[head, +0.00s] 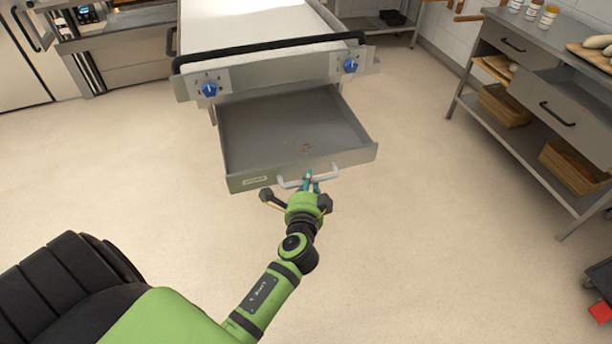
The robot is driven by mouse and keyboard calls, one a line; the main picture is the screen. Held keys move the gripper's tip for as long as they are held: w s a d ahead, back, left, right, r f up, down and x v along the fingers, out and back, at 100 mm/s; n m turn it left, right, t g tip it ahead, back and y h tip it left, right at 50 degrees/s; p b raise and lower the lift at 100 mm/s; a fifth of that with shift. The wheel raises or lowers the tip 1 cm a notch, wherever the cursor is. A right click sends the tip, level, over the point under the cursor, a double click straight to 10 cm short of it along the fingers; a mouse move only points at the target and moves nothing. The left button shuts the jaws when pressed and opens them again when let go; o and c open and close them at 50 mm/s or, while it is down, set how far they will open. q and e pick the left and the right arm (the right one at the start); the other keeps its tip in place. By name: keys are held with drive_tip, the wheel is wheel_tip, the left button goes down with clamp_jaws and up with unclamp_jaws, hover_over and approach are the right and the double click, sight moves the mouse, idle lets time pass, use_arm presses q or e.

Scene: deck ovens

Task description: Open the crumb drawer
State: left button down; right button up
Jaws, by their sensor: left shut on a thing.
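The crumb drawer (255,140) is a grey metal drawer under the machine with the blue knobs, and it is pulled well out. Reddish-brown crumbs (305,148) lie on its floor. Its front has a small label (255,180) at the left and a pale bar handle (290,184). My left gripper (309,180) is at the handle, in front of the drawer, and is shut on it. The gripper's fingers hide part of the handle. My right gripper is not in view.
The machine (255,25) above the drawer has a black bar (270,48) and blue knobs (210,89) on its front. A steel table (530,60) with drawers and wooden crates (505,105) stands at the right. The floor (430,230) between is clear.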

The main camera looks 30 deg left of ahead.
use_arm(q)
drive_tip(key=shift+s+d, duration=0.4)
drive_tip(key=shift+d, duration=0.05)
drive_tip(key=c, duration=1.1)
unclamp_jaws()
drive_tip(key=v, duration=0.7)
drive_tip(key=shift+s, duration=0.3)
drive_tip(key=shift+d, duration=0.15)
